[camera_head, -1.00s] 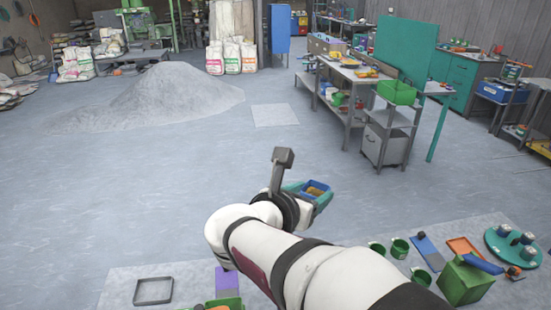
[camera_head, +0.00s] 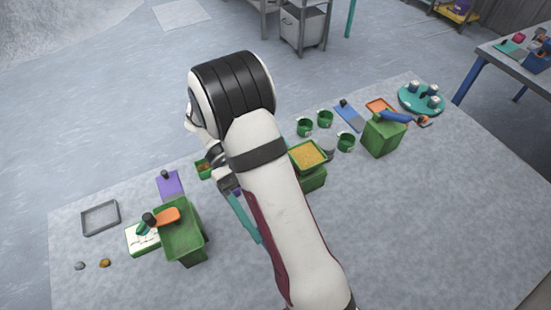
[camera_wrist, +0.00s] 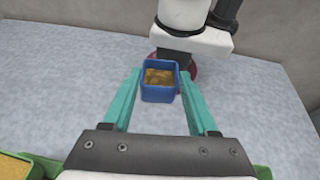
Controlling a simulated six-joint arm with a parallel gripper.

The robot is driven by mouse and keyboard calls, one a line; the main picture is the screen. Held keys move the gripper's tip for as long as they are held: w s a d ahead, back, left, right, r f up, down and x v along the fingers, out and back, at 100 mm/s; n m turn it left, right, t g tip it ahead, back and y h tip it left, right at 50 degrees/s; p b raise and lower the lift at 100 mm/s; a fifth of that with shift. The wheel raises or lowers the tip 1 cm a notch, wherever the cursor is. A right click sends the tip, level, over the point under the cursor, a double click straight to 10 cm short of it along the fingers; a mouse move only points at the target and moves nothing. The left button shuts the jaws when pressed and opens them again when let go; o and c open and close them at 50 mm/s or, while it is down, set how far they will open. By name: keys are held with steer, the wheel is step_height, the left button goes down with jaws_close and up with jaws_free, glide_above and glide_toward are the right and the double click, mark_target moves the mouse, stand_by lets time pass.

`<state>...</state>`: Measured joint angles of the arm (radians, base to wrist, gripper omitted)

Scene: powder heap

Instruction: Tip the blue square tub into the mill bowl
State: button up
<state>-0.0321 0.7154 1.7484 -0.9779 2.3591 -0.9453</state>
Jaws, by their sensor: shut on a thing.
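The blue square tub (camera_wrist: 159,95) is between the teal fingers of my gripper (camera_wrist: 160,82) in the wrist view. My gripper is shut on it. Brown, lumpy stuff fills part of the tub, and it looks roughly upright above the grey floor mat. In the head view my arm hides the tub, and only a teal finger (camera_head: 243,217) shows beside the arm. I cannot tell for sure which thing is the mill bowl. A green box (camera_head: 380,139) with a blue handle and a green open-topped bin (camera_head: 190,243) both stand on the mat.
A green container with yellow grain (camera_head: 308,155) stands just right of my arm. Green cups (camera_head: 325,118), a teal round tray (camera_head: 420,99) and an orange tray (camera_head: 381,105) lie further right. A grey frame (camera_head: 101,218) lies at left. The front right of the mat is clear.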

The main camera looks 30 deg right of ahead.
steer(key=w+a+r+m+t+y, duration=0.2)
steer(key=w+a+m+t+y, duration=0.15)
steer(key=a+m+y, duration=0.65)
steer(key=w+r+m+t+y, duration=0.45)
steer(key=w+m+t, duration=0.35)
steer(key=m+t, duration=0.25)
steer(key=a+f+h, duration=0.4)
steer(key=h, duration=0.8)
steer(key=a+f+g+h, duration=0.1)
steer(key=a+f+h, duration=0.3)
steer(key=h, duration=0.9)
steer(key=shift+f, duration=0.2)
